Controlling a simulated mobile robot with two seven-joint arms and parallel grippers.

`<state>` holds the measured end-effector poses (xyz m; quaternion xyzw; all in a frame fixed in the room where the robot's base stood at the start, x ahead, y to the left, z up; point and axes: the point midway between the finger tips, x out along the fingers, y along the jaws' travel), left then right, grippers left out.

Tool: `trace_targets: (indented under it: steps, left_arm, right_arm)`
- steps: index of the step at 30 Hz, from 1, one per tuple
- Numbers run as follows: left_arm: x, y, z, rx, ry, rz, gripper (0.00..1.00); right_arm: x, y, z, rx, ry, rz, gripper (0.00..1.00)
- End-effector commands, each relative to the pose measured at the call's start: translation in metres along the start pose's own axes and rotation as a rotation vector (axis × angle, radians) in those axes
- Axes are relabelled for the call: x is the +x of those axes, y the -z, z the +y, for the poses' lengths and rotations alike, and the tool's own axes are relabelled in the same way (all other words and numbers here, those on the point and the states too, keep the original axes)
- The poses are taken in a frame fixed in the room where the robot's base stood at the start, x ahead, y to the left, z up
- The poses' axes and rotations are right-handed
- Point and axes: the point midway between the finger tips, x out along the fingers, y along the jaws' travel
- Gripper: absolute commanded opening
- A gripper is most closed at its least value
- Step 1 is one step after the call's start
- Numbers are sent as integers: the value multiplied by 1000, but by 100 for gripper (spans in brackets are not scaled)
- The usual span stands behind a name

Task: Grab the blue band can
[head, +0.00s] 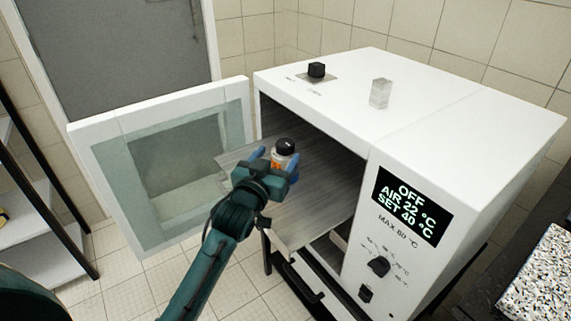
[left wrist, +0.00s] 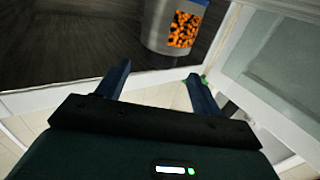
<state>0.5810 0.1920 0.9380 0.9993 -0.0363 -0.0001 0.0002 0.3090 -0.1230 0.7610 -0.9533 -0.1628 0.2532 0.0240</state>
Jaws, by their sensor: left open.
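The can (head: 285,147) has a black lid in the head view and stands on the pulled-out grey shelf at the oven's opening. In the left wrist view the can (left wrist: 155,25) is grey, with an orange and black speckled patch and a bit of blue at the top edge of the picture. My left gripper (head: 276,163) is open, its fingers pointing towards the can. In the wrist view its fingertips (left wrist: 157,72) are apart with nothing between them, and the can lies just beyond them. The can's lower part is partly hidden by the gripper in the head view. My right gripper is not in view.
The white oven (head: 470,130) stands with its glass door (head: 95,150) swung open to the left. The grey shelf (head: 315,205) sticks out of it. A clear block (head: 380,93) and a black knob (head: 316,69) are on top. A speckled surface (head: 540,285) is at right.

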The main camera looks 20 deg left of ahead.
Motion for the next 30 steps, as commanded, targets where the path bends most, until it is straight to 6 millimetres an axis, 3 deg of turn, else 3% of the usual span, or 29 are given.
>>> trace_targets:
  steps: [8, 16, 25, 30]
  left_arm:
    - [23, -1, -1, 1, 0, 1, 67]
    - [59, -5, -2, 0, 0, 1, 67]
    - [64, -5, -2, 0, -1, 1, 67]
    - [64, -5, -2, 0, -1, 0, 53]
  right_arm:
    - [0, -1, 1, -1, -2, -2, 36]
    - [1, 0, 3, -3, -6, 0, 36]
    - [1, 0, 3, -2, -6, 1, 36]
    - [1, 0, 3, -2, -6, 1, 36]
